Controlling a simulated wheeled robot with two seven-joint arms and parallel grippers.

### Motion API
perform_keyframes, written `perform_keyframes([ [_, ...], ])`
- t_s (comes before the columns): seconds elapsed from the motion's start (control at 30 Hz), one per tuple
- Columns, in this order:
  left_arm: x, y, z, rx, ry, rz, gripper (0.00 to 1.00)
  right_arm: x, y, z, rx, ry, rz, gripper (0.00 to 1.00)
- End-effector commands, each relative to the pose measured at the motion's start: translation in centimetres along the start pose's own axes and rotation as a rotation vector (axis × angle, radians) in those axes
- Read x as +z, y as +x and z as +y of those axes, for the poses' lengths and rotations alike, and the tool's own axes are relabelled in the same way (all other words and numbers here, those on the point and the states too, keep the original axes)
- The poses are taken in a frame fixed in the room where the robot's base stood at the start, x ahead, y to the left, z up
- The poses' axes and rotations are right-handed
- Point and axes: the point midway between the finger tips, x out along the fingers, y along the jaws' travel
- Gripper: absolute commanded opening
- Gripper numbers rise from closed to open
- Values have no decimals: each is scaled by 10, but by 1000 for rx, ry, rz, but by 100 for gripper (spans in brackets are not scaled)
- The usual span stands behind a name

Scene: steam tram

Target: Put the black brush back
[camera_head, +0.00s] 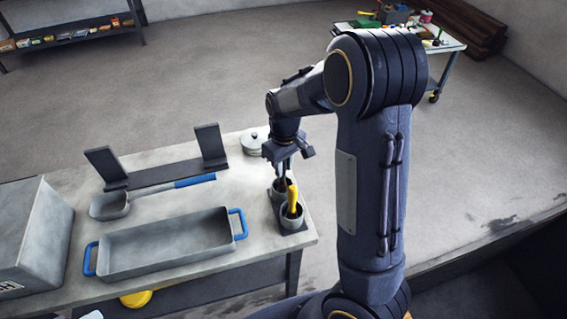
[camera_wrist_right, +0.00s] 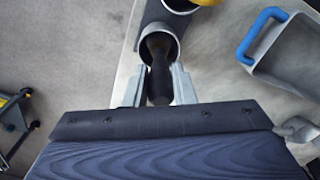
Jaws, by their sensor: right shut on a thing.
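My right gripper (camera_head: 283,166) is over the right end of the table, pointing down at a holder with two grey cups. In the right wrist view its two fingers (camera_wrist_right: 155,88) are closed on the black brush (camera_wrist_right: 158,75). The brush's lower end is inside the rim of the far cup (camera_wrist_right: 172,38); I cannot tell whether it touches the bottom. The near cup (camera_head: 292,222) holds a yellow-handled thing (camera_head: 292,200). My left gripper is not in view.
A grey tray with blue handles (camera_head: 165,243) stands left of the cups. Behind it lie a scoop with a blue handle (camera_head: 195,181) and a dark rack (camera_head: 165,172). A round lidded pot (camera_head: 251,144) stands behind the cups. A grey box (camera_head: 50,235) is at the left.

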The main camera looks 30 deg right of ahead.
Motion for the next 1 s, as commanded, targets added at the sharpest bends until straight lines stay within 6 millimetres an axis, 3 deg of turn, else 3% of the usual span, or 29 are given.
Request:
perform_keyframes([
  [0.27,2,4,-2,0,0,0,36,0,7,0,0,0,0,1],
  [0.3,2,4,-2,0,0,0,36,0,6,0,0,0,0,26],
  [0.5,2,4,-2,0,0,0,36,0,6,0,0,0,0,49],
  [0.77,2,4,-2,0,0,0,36,0,4,0,0,0,0,49],
  [1.0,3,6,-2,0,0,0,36,-1,-27,0,0,-1,6,49],
])
